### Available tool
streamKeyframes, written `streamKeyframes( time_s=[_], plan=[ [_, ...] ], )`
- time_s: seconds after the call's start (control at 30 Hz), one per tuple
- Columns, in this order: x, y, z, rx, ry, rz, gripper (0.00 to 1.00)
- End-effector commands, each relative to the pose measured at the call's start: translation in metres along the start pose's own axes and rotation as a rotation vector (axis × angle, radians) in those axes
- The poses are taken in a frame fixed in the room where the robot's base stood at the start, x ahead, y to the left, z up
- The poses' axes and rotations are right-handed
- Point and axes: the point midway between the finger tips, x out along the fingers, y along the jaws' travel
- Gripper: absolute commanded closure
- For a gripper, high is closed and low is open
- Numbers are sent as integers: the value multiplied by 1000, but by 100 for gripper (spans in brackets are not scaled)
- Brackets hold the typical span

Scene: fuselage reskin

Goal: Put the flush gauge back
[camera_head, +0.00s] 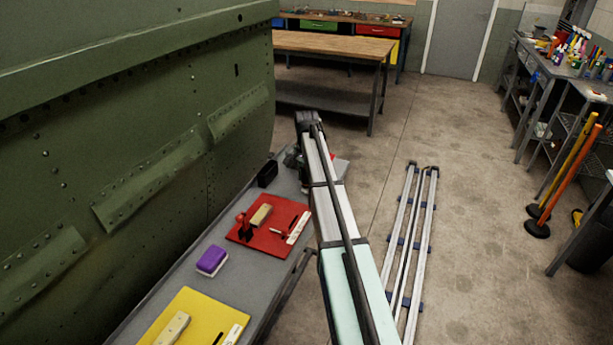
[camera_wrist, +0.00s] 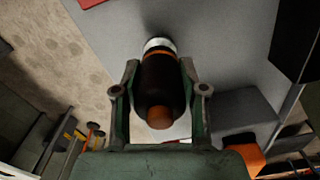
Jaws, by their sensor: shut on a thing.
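My gripper (camera_wrist: 160,90) is shut on a dark cylindrical tool with orange bands and a silvery end, which I take to be the flush gauge (camera_wrist: 160,78). The tool lies between the two fingers in the wrist view, its silvery end pointing away over the grey cart top (camera_wrist: 225,45). In the head view my gripper (camera_head: 296,158) is at the far end of the grey cart (camera_head: 195,290), mostly hidden by my arm. The held tool cannot be made out there. Whether it touches the cart top, I cannot tell.
A black open box (camera_head: 267,174) stands beside my gripper. A red mat (camera_head: 245,236) with several tools, a purple-and-white block (camera_head: 212,261) and a yellow mat (camera_head: 185,315) lie nearer. The green fuselage panel (camera_head: 130,130) rises along the cart's left side.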

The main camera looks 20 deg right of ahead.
Motion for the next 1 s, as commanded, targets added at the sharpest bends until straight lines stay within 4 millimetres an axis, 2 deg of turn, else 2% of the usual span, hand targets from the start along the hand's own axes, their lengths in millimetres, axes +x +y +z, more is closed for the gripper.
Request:
streamKeyframes(
  time_s=[0.4, 0.43, 0.47, 0.5, 0.83, 1.0],
  plan=[
    [5, 0, 0, 0, 1, -1, 93],
    [4, 0, 0, 0, 1, -1, 48],
    [4, 0, 0, 0, 1, -1, 37],
    [4, 0, 0, 0, 1, -1, 33],
    [3, 0, 0, 0, 1, -1, 33],
    [-10, -1, -1, 0, 2, -2, 33]
  ],
)
